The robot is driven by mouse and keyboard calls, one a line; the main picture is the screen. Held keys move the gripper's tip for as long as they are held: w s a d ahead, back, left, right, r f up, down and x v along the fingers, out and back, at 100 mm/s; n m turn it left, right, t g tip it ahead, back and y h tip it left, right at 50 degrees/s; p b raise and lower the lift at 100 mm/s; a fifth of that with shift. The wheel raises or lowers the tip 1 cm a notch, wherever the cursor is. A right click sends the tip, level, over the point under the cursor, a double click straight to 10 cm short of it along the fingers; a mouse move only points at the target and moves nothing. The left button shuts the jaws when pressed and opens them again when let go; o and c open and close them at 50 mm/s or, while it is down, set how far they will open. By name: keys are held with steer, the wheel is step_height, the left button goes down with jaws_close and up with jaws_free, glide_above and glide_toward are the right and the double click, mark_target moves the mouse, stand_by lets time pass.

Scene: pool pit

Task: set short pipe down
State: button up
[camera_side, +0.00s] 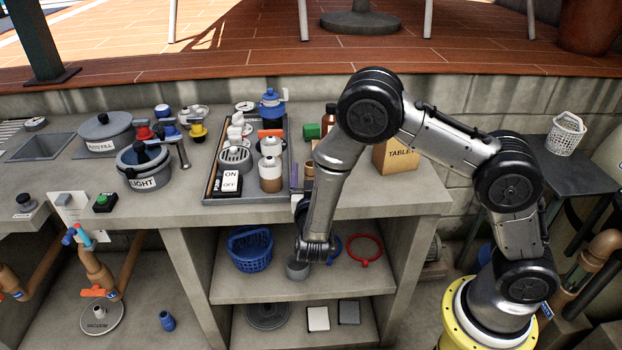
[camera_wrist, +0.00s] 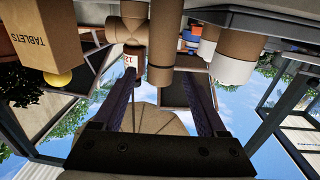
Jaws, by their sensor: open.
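My gripper (camera_side: 299,180) is by the right edge of the grey tray, largely hidden behind my own arm. In the wrist view its two purple fingers (camera_wrist: 153,78) are spread apart. A short plain tan pipe (camera_wrist: 163,50) shows between and beyond the fingertips, with its end toward me. Contact with either finger cannot be made out. A small tan piece (camera_side: 308,169) shows beside the gripper in the side view. Which tan piece is the short pipe is not certain, as a tan fitting with a "12" label (camera_wrist: 133,62) is close beside it.
A TABLETS box (camera_side: 395,157) stands right of my arm. Bare counter (camera_side: 375,200) lies before the box. Pots (camera_side: 140,165) stand left of the tray.

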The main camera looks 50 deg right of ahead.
steer(key=shift+x, duration=2.6)
steer(key=shift+f, duration=0.1)
jaws_close()
